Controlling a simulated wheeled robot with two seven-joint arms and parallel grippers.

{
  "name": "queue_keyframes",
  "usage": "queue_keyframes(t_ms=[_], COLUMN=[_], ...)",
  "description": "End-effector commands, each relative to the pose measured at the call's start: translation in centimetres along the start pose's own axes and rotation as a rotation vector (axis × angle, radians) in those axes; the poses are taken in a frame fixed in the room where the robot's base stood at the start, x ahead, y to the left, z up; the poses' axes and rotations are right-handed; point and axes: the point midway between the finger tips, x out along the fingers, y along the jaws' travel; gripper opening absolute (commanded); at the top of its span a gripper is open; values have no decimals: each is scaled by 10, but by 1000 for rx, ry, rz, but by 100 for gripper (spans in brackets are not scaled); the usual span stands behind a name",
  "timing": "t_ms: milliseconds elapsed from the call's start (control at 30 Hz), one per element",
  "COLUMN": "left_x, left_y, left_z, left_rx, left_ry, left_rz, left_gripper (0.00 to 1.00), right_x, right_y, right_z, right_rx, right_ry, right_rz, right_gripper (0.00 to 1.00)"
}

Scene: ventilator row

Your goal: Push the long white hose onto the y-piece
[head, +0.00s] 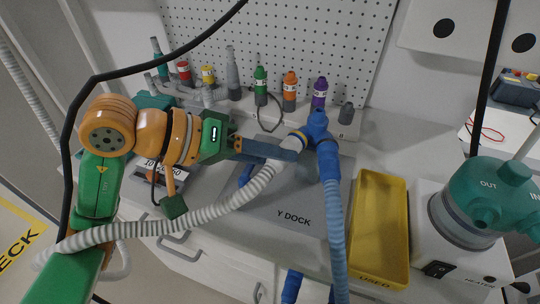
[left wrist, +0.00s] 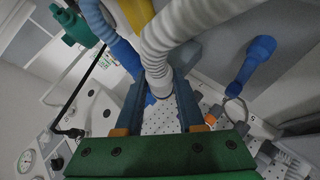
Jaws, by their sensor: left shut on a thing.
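The blue y-piece (head: 318,125) is above the grey Y DOCK plate, with a ribbed blue hose (head: 335,225) running down from it. The long white hose (head: 225,205) curves from the lower left up to the y-piece. Its end meets or nearly meets the y-piece's left side; I cannot tell if it is seated. My left gripper (head: 288,150) is shut on the white hose close to that end. In the left wrist view the white hose (left wrist: 165,45) runs between the two fingers (left wrist: 160,100), with blue showing just behind it. My right gripper is not in view.
The Y DOCK plate (head: 290,217) lies on the worktop. A yellow USED tray (head: 381,230) and a teal-topped heater (head: 480,200) stand to the right. Several coloured capped connectors (head: 260,85) line the back by the pegboard (head: 290,35). A black cable arcs over my left arm.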

Motion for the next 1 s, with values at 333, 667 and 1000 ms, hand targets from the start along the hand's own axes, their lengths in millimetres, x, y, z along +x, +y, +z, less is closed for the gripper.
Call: queue_keyframes(t_ms=[333,667,1000], left_x=[5,6,5], left_y=[0,0,1], left_z=[-5,-7,-8], left_rx=[0,2,2], left_ry=[1,5,8], left_rz=[-1,0,1], left_gripper=[0,0,0], right_x=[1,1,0], right_y=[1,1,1], right_z=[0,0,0], right_rx=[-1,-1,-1], right_ry=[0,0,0], right_rz=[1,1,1], right_gripper=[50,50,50])
